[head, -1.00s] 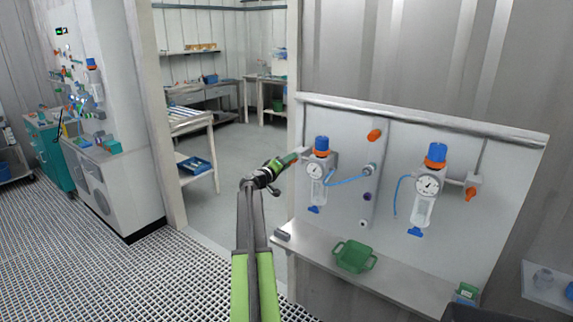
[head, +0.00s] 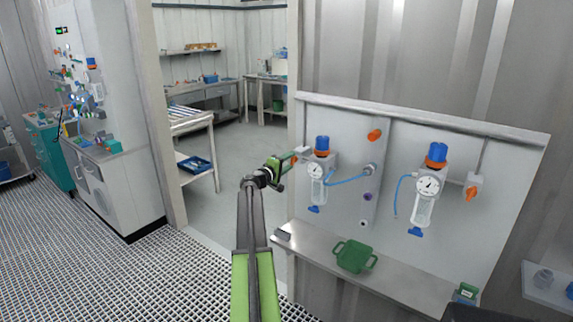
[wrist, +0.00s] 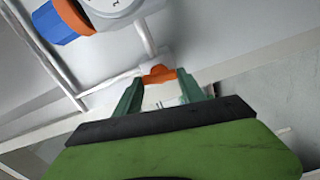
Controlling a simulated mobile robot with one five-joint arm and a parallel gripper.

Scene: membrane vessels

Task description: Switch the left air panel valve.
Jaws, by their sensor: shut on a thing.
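The left air panel valve has an orange handle (wrist: 158,73), which sits between my fingertips in the wrist view. In the head view the handle is mostly hidden by my gripper (head: 294,158), at the left end of the left regulator. My gripper, with teal fingers (wrist: 158,88), is shut on the handle. The left regulator (head: 318,172) has a blue knob, an orange ring and a round gauge; its knob and gauge also show at the top left of the wrist view (wrist: 62,22).
The right regulator (head: 429,187) has its own orange valve handle (head: 471,192). Another orange knob (head: 374,135) is at the panel's top middle. A green tray (head: 354,256) lies on the shelf (head: 400,277) below. A doorway opens left of the panel.

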